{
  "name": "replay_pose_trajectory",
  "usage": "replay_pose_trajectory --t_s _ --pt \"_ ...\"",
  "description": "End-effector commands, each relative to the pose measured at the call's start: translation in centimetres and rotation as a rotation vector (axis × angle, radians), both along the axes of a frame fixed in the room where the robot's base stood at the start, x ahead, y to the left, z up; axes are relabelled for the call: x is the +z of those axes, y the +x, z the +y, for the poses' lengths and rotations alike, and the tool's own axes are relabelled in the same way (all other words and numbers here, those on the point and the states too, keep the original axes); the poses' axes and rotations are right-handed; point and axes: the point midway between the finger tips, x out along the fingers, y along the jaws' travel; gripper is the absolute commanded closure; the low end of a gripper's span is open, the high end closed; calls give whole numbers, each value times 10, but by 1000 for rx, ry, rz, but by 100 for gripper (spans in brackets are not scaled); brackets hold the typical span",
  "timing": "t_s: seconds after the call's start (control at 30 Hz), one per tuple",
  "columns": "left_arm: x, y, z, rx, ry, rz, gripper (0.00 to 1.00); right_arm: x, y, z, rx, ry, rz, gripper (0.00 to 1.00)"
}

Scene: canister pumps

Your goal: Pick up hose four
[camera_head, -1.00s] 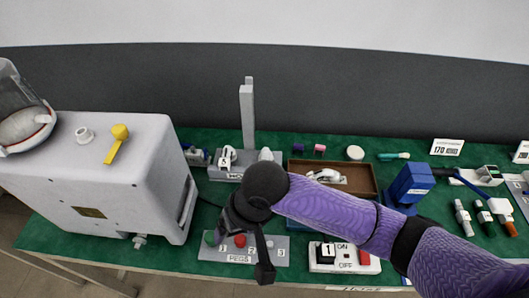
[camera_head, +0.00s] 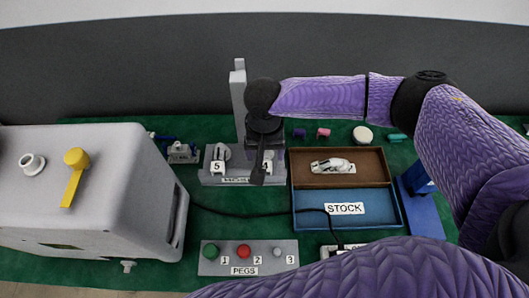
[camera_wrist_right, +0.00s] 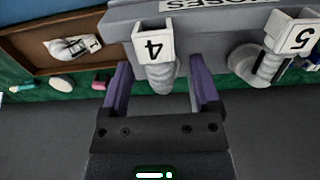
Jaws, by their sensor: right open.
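Hose four is a grey ribbed hose piece (camera_wrist_right: 162,76) with a white tag marked 4 (camera_wrist_right: 152,45), set in the grey rack labelled HOSES (camera_wrist_right: 200,15). In the head view its tag (camera_head: 267,166) shows at the rack's right end, partly hidden by my right gripper (camera_head: 261,160). In the right wrist view my right gripper (camera_wrist_right: 157,84) is open, with one purple-sided finger on each side of the ribbed hose. I cannot tell whether a finger touches it. My left gripper is not in view.
Hose five (camera_head: 218,162) stands left of hose four in the same rack. A tall grey post (camera_head: 239,105) rises behind the rack. A brown tray (camera_head: 365,179) holding a white piece is close on the right. The PEGS plate (camera_head: 212,265) lies in front.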

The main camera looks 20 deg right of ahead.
Motion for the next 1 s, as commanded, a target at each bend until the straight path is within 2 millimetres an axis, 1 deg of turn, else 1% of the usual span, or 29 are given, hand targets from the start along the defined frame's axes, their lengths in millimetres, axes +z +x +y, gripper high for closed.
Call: replay_pose_trajectory --t_s 0.03,0.1,0.17,0.33,0.37,0.4,0.47,0.5,0.57,0.6,0.73,1.0 --pt "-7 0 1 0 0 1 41 -13 0 -1 -1 -1 2 20" --pt "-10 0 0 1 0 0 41 -21 0 0 1 -1 1 20" --pt "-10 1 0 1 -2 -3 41 -24 0 -1 1 -1 1 20" --pt "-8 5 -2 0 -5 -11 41 -23 0 0 1 0 0 20" --pt "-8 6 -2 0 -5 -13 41 -23 0 0 1 0 0 22" --pt "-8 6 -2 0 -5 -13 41 -23 0 0 2 0 0 31" --pt "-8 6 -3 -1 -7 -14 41 -23 0 0 2 0 0 43" --pt "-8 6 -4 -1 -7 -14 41 -23 0 0 2 0 0 52" --pt "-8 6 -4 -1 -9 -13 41 -23 0 0 2 0 0 64" --pt "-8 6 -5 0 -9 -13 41 -23 0 0 2 0 0 73" --pt "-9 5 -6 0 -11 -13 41 -23 0 0 2 0 0 100" --pt "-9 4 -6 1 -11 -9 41 -23 0 0 2 0 0 100"
